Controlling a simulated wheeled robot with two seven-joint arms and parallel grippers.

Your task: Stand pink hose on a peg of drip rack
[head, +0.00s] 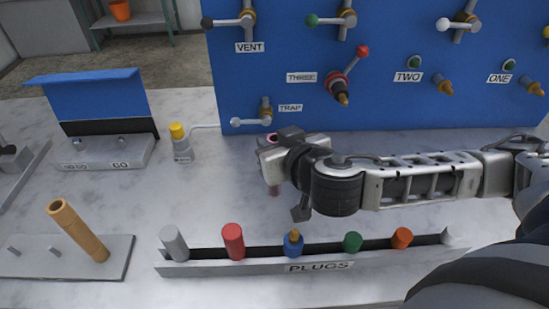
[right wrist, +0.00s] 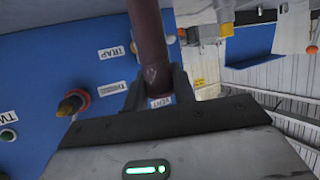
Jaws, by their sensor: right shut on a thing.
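The pink hose is a short tube, dark pink in the right wrist view (right wrist: 148,35). In the head view only its pinkish top rim (head: 270,140) and a bit of its lower end show. My right gripper (head: 268,165) is shut on it and holds it roughly upright above the counter, behind the plug tray. The drip rack (head: 110,265) is a grey plate at the lower left, with bare short pegs (head: 54,251) on it. A tan hose (head: 78,230) stands tilted on the rack's right part. My left gripper is not in view.
The plug tray (head: 300,267) with several coloured plugs lies along the front. A yellow-capped bottle (head: 181,145) and a GO gauge stand (head: 105,150) are behind, left. The blue valve panel (head: 300,60) rises at the back. Counter between rack and bottle is clear.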

